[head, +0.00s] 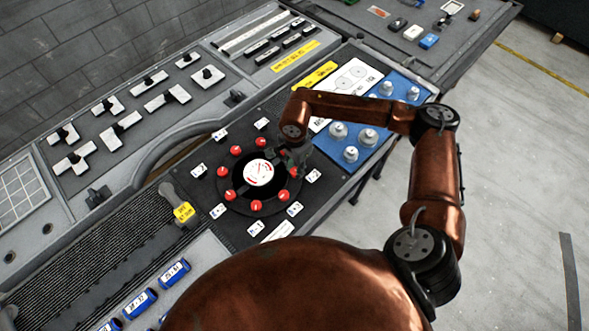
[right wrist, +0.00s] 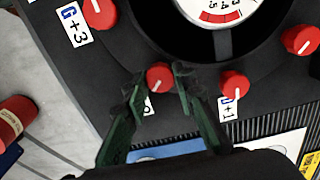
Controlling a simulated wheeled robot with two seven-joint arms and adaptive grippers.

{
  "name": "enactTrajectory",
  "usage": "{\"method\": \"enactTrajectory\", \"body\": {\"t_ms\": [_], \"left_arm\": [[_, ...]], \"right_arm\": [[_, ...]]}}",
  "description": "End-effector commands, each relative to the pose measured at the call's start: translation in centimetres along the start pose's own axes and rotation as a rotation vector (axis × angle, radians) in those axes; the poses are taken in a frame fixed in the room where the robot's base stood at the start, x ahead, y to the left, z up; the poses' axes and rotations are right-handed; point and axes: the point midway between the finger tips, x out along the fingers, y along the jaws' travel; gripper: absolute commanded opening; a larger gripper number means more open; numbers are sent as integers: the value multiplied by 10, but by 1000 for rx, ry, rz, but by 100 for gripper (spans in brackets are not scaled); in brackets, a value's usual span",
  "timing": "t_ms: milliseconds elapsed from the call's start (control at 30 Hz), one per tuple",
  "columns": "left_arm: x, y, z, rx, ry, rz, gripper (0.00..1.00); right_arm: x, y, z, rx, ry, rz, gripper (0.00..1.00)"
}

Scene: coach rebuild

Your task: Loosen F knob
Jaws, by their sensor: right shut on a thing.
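A ring of red knobs surrounds a round gauge (head: 258,172) with a white face on the dark panel. My right gripper (head: 291,156) is at the upper right of this ring in the head view. In the right wrist view its dark green fingers (right wrist: 156,88) are on both sides of a red knob (right wrist: 160,76), shut on it. The neighbouring red knob (right wrist: 100,12) has a "G +3" label (right wrist: 74,24). My left gripper is not in view.
Another red knob (right wrist: 235,83) sits close to the right finger. A blue panel (head: 376,123) with several pale knobs lies beyond the gripper, under my arm. A curved grey handle (head: 160,148) is left of the ring. Open floor (head: 520,190) is at right.

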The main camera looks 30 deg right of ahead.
Motion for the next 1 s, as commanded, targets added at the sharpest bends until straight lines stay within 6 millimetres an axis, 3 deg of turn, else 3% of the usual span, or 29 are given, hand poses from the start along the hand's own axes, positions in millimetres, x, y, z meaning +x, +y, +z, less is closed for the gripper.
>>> {"method": "enactTrajectory", "body": {"t_ms": [600,633,867,1000], "left_arm": [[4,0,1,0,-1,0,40],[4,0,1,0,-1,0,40],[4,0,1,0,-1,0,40],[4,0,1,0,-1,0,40]], "right_arm": [[-1,-1,-1,-38,2,-2,0],[-1,-1,-1,-38,2,-2,27],[-1,0,0,-37,1,-1,42],[0,0,0,-37,1,-1,42]]}}
